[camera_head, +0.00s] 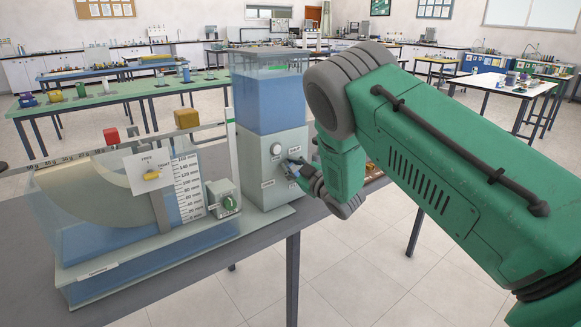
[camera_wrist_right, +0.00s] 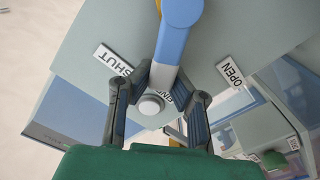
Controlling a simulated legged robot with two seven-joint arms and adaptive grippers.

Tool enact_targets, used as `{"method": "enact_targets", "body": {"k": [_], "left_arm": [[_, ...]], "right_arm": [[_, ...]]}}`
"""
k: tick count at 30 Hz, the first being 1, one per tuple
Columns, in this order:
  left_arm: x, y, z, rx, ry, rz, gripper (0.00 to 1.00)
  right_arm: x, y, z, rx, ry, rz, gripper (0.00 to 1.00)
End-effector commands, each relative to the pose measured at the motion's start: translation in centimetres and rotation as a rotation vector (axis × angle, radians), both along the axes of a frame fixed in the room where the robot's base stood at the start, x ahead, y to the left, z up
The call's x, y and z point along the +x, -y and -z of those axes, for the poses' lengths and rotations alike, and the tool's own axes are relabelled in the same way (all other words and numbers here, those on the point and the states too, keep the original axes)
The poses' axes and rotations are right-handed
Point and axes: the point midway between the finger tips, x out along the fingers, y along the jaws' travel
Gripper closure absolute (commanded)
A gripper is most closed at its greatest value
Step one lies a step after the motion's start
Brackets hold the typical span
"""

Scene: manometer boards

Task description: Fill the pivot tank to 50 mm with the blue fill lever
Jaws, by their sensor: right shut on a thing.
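The clear pivot tank (camera_head: 75,240) stands at the left of the bench with blue water in it. Its white millimetre scale (camera_head: 187,187) is at its right end; I cannot read the exact water level. The supply column (camera_head: 268,102) beside it holds blue water above a grey panel. In the wrist view, my right gripper (camera_wrist_right: 163,88) is shut on the blue fill lever (camera_wrist_right: 169,50), which lies between the SHUT label (camera_wrist_right: 113,60) and the OPEN label (camera_wrist_right: 230,72). My left gripper is not in view.
A white round knob (camera_wrist_right: 150,103) sits close by the fingers. A grey box with a green knob (camera_head: 229,203) stands between tank and column. Floor is clear at the front right.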

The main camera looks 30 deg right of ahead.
Motion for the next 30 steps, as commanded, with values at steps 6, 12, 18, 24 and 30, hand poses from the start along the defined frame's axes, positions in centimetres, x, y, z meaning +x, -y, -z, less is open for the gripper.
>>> {"method": "enact_targets", "body": {"k": [6,12,18,24,30], "left_arm": [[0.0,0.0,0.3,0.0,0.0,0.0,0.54],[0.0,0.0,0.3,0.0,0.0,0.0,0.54],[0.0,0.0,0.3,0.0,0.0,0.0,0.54],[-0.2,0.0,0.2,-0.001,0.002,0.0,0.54],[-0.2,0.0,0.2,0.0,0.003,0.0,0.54]], "right_arm": [[-0.6,0.0,1.4,-0.049,-0.021,0.003,1.0],[-0.6,0.1,1.4,-0.048,-0.022,0.005,0.71],[-0.4,-0.2,1.0,-0.05,-0.013,0.002,0.62],[-0.6,-0.3,0.8,-0.051,-0.011,0.001,0.62],[-3.3,0.1,0.9,-0.05,-0.013,0.003,0.62]]}}
